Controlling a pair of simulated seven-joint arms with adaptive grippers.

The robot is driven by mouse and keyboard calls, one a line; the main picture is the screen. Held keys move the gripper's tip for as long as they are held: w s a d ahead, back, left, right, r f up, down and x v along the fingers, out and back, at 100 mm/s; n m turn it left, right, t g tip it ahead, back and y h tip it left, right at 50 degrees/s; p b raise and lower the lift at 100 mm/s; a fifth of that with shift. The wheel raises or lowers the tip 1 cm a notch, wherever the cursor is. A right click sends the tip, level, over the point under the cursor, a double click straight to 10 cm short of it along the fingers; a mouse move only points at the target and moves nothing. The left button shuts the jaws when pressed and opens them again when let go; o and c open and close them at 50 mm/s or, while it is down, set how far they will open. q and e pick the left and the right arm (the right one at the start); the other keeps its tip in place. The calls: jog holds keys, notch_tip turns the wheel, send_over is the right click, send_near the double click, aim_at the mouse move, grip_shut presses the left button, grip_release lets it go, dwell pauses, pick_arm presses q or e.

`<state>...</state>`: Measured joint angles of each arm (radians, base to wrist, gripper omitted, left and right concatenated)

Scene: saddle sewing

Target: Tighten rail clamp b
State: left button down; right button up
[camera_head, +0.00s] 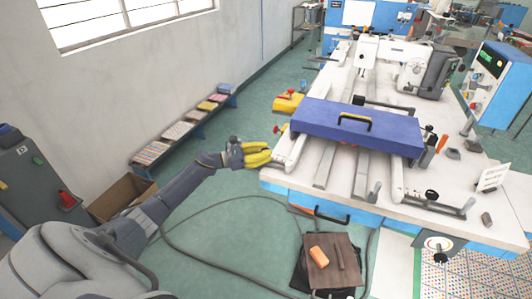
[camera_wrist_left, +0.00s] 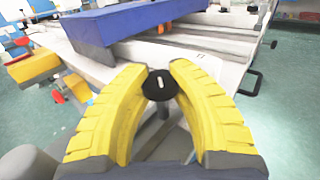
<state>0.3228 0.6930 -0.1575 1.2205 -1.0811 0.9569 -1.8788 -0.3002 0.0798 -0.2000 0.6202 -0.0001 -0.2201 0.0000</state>
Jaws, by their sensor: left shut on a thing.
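My left gripper (camera_head: 268,153) reaches in from the left to the left front corner of the white worktable (camera_head: 330,196). In the left wrist view, the yellow fingers (camera_wrist_left: 160,76) close around a round black knob (camera_wrist_left: 160,86) with a pale slot mark on top. The knob sits on a short post at the end of a rail. I take it to be rail clamp b, but no label is readable. In the head view the fingers hide the knob. My right gripper is not in view.
A blue box-shaped cover (camera_head: 345,127) with a black handle lies across the rails, just beyond my left gripper. A sewing machine (camera_head: 425,70) stands behind. The floor in front of the table holds a cable.

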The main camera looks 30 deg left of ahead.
pick_arm(q)
jog(key=shift+w+a+r+m+g+h, duration=0.1)
jog(key=shift+w+r+m+g+h, duration=0.05)
jog(key=shift+r+m+g+h, duration=0.55)
jog(key=shift+f, duration=0.1)
jog(key=c, duration=1.2)
grip_release()
jog(key=o, duration=0.3)
jog(key=shift+f, duration=0.35)
notch_tip(320, 180, up, 10)
jog(key=shift+r, duration=0.1)
